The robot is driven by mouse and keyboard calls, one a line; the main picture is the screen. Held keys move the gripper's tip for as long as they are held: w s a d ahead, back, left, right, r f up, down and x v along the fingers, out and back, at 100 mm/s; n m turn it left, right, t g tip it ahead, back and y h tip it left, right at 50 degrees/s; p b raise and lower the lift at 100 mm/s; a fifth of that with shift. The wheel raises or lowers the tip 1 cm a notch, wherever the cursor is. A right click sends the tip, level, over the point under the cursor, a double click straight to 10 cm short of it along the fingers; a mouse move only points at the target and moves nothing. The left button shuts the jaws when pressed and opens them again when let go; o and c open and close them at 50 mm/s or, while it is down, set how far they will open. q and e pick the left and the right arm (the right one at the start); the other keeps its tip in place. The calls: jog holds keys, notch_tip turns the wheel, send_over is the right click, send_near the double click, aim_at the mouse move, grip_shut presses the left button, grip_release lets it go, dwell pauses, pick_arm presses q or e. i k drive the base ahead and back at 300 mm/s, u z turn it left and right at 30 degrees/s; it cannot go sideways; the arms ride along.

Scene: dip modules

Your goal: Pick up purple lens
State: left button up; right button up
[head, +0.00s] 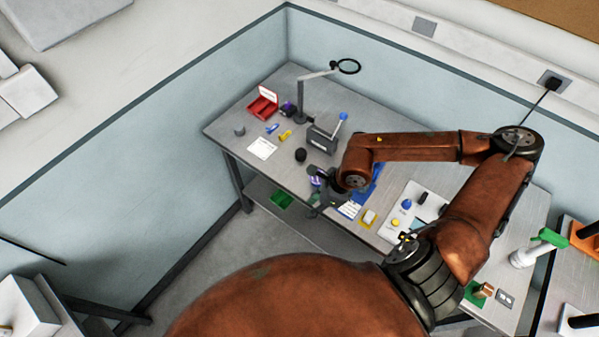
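My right arm reaches in from the right over the grey table, and its dark gripper (316,188) is low at the table's front edge. A small purple thing (316,181), possibly the purple lens, shows right at the fingers. It is too small to tell whether the fingers hold it or are only around it. Another dark purple item (287,107) stands at the back beside the magnifier stand. My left gripper is not in view.
On the table (232,124) are a red box (262,108), a magnifier stand (301,100), a dark grey box (322,139), a black round item (300,155), a white paper (262,148) and a white panel with knobs (411,210). A green bin (282,199) is on the lower shelf.

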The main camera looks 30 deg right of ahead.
aim_at(316, 180)
jog(key=u, duration=0.3)
jog(key=i, duration=1.55)
jog(key=z, duration=2.1)
